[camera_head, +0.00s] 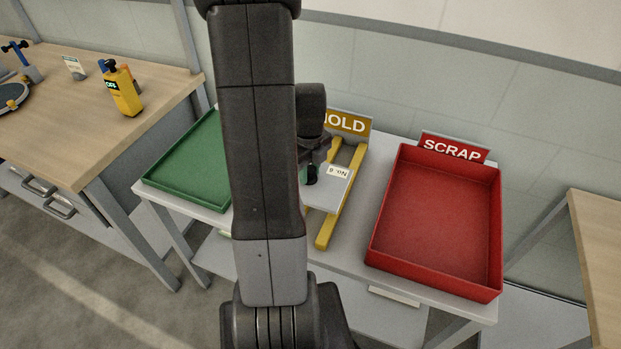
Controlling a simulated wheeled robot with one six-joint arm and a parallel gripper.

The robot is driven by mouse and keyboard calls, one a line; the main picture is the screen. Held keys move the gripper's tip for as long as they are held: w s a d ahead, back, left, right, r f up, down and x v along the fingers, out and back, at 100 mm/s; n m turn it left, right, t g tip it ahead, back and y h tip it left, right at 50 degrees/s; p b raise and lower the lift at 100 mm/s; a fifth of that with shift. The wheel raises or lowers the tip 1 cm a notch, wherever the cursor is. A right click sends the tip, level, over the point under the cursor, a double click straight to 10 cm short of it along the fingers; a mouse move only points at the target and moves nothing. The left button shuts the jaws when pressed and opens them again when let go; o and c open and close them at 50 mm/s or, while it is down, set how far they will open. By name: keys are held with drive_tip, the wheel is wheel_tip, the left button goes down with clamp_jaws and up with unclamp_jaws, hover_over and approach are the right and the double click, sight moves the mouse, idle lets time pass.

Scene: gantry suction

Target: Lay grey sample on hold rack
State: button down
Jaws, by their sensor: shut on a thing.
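The grey sample (324,197) is a flat pale grey plate with a small white label. It appears over the rack's rails; I cannot tell whether it rests on them or is held just above. My gripper (311,180) is at the left part of the sample and is shut on it. My arm hides the rack's left side and part of the sample.
A red tray (379,243) with a "SCRAP" sign (453,149) is right of the rack. A green tray (160,186) is at the left, partly behind my arm. A wooden bench (60,140) at far left holds a yellow device (124,92). Another wooden surface (603,250) is at far right.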

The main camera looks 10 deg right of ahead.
sight(309, 181)
drive_tip(key=shift+f, duration=1.9)
drive_tip(key=shift+f, duration=0.1)
drive_tip(key=c, duration=1.1)
unclamp_jaws()
drive_tip(key=shift+o, duration=0.2)
wheel_tip(309, 181, up, 12)
drive_tip(key=shift+r, duration=0.15)
